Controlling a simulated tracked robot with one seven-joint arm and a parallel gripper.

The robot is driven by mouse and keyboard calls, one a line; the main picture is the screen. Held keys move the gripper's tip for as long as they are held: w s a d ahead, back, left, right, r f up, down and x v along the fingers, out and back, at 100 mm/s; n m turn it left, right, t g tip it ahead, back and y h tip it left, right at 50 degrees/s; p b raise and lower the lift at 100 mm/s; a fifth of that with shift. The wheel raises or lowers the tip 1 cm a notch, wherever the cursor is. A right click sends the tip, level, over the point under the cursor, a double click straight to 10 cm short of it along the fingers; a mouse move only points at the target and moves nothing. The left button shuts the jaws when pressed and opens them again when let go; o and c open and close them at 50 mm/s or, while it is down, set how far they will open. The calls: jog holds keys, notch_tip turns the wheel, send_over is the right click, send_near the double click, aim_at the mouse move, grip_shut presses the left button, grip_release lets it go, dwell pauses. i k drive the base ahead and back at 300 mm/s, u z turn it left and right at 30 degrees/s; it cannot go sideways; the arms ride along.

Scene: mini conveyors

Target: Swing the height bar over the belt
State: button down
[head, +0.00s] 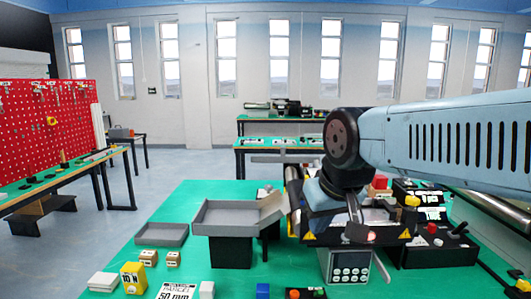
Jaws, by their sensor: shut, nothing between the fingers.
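The conveyor (405,234) stands on the green table, right of centre, with yellow warning triangles on its dark front side. My arm comes in from the right and bends down over it, covering most of the belt. My gripper (358,234) is at the low end of the arm, in front of the conveyor's near side; it looks shut and empty, but its fingers are small and partly hidden. A thin grey rod (353,207) shows just above it; I cannot tell whether this is the height bar, or whether anything touches it. No height bar can be made out clearly.
A grey control box (349,268) with buttons stands before the conveyor. A raised grey tray (240,212) is at its left end, and a flat grey tray (162,235) lies farther left. Small blocks, a yellow block (133,278) and a "50 mm" card (177,291) are in front.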

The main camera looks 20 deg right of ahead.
aim_at(283, 158)
jog(key=u, duration=0.95)
jog(key=k, duration=1.05)
jog(key=z, duration=1.15)
jog(key=i, duration=1.25)
